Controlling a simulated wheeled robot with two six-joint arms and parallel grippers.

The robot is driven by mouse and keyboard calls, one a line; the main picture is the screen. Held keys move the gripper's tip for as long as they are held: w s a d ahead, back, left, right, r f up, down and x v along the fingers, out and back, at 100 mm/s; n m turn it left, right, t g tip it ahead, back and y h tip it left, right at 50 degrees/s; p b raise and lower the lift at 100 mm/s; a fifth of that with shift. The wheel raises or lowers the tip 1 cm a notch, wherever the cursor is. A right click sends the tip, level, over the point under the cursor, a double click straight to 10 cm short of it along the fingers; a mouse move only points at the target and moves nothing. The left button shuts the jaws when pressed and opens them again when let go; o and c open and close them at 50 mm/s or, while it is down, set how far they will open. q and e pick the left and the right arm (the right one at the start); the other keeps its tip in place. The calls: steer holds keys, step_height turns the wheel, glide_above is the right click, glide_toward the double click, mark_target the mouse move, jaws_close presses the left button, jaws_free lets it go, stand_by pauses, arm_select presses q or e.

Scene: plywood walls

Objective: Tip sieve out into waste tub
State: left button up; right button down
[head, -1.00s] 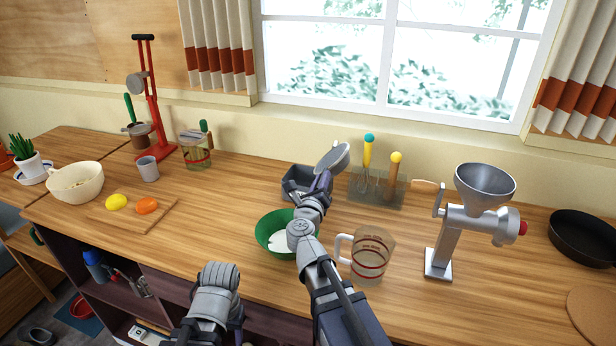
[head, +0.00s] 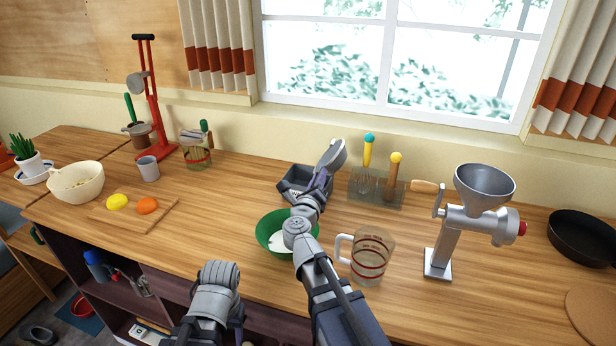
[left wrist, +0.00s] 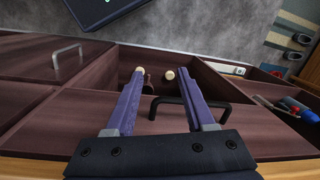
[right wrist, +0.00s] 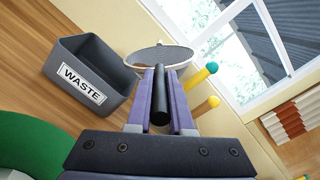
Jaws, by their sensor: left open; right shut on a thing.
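My right gripper (right wrist: 160,98) is shut on the black handle of the sieve (right wrist: 160,57). In the head view the sieve (head: 333,155) is tilted steeply in the air, above and beside the far right part of the waste tub. The waste tub (head: 292,188) is a dark grey box at the back of the counter, partly behind my right arm. In the right wrist view its label reads WASTE, and the tub (right wrist: 112,97) stands left of the sieve. What the sieve holds is not clear. My left gripper (left wrist: 158,92) is open and empty, in front of the counter's drawers.
A green bowl (head: 270,232) with white contents sits under my right arm. A measuring jug (head: 372,262) stands right of it, then a metal grinder (head: 440,240). A rack (head: 378,190) with yellow-handled tools stands behind.

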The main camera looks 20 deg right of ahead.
steer(key=shift+w+a+r+n+p, duration=0.25)
steer(key=shift+a+n, duration=0.2)
steer(key=shift+n, duration=0.5)
steer(key=shift+w+a+r+n+p, duration=0.25)
steer(key=shift+a+n, duration=0.15)
steer(key=shift+n, duration=0.55)
stand_by(0.7)
